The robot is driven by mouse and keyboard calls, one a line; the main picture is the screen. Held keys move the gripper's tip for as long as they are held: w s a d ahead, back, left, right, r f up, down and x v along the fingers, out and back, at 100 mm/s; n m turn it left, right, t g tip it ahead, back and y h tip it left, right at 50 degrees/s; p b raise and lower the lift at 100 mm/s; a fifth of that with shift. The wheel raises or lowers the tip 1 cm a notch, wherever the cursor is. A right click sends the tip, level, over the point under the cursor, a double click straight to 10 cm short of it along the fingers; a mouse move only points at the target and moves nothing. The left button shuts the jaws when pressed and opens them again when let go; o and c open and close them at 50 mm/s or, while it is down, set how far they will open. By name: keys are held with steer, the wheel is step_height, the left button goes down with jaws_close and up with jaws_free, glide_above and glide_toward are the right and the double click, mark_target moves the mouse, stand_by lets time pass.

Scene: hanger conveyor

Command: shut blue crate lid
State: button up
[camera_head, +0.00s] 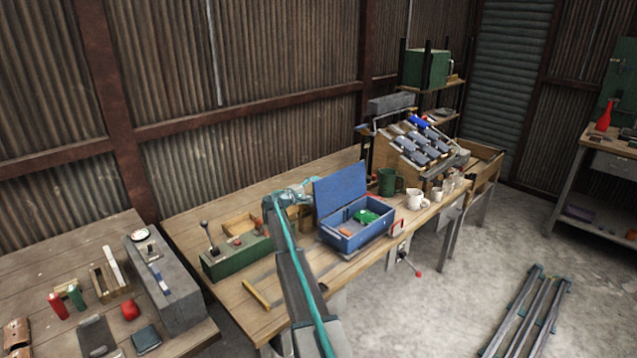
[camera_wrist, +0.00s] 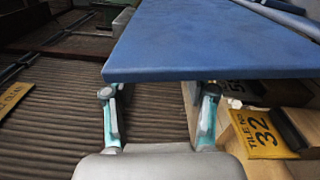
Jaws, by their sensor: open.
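The blue crate (camera_head: 352,237) stands on the wooden workbench with its lid (camera_head: 341,193) raised, close to upright. A green item (camera_head: 366,216) and a small orange-brown item lie inside the crate. My gripper (camera_head: 300,192) is on the left side of the lid, outside the crate, near the lid's side edge. In the wrist view the lid (camera_wrist: 210,45) fills the upper middle, and my open gripper (camera_wrist: 160,95) has its two fingers apart at the lid's near edge with nothing between them. I cannot tell whether the fingertips touch the lid.
A green lever box (camera_head: 236,257) and a yellow bar (camera_head: 256,294) are left of my arm. A green mug (camera_head: 388,181), white mugs (camera_head: 414,198) and a sloped rack (camera_head: 412,150) stand right of the crate. A yellow numbered plate (camera_wrist: 262,133) is close by my gripper.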

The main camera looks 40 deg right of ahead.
steer(key=shift+w+d+p, duration=0.15)
steer(key=shift+d+p, duration=0.15)
steer(key=shift+d, duration=1)
jaws_close()
